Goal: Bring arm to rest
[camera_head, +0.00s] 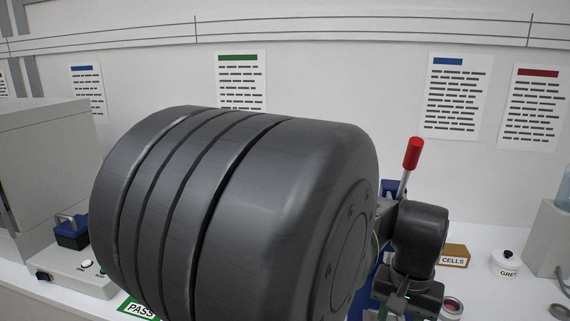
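A large dark grey part of my own arm fills the middle of the view and hides much of the bench. To its right are smaller dark wrist parts, and the part I take for my gripper (408,295) is low, near the bottom edge. Its fingertips do not show clearly, so I cannot tell whether it is open or holds anything.
A red-handled lever (412,153) rises just behind the wrist. To the right stand a "CELLS" box (455,254), a white jar (505,264) and a small round container (452,307). A grey machine (45,165), a blue object (72,231) and a green PASS sign (138,309) are left.

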